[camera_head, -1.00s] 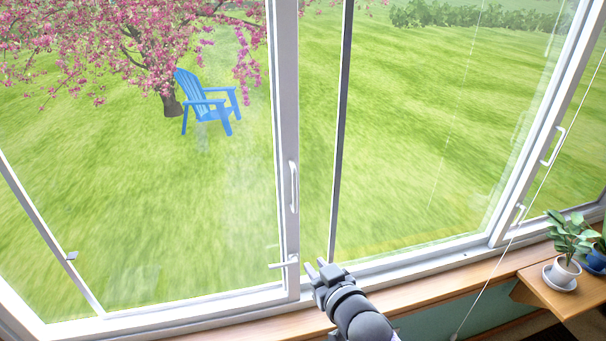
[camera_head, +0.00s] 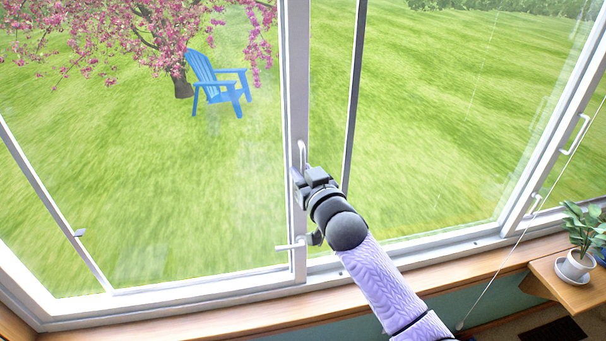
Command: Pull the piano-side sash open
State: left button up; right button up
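A white sliding sash has its upright stile (camera_head: 297,80) in the middle of the head view. A white bar handle (camera_head: 302,152) sits on that stile, its lower part hidden by my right gripper. My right gripper (camera_head: 305,178) is at the lower part of the handle, over the stile. Its fingers are small and partly hidden, so I cannot tell whether they are shut on the handle. A white lever (camera_head: 290,247) sticks out leftward low on the stile. My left gripper is not in view.
A dark-edged upright (camera_head: 354,95) stands just right of the stile. Another white handle (camera_head: 576,135) is on the right frame. A wooden sill (camera_head: 200,323) runs below the window. A potted plant (camera_head: 576,265) stands on a wooden shelf at right. A thin cord hangs nearby.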

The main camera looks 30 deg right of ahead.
jog(key=shift+c, duration=0.3)
grip_shut()
dwell(1.1)
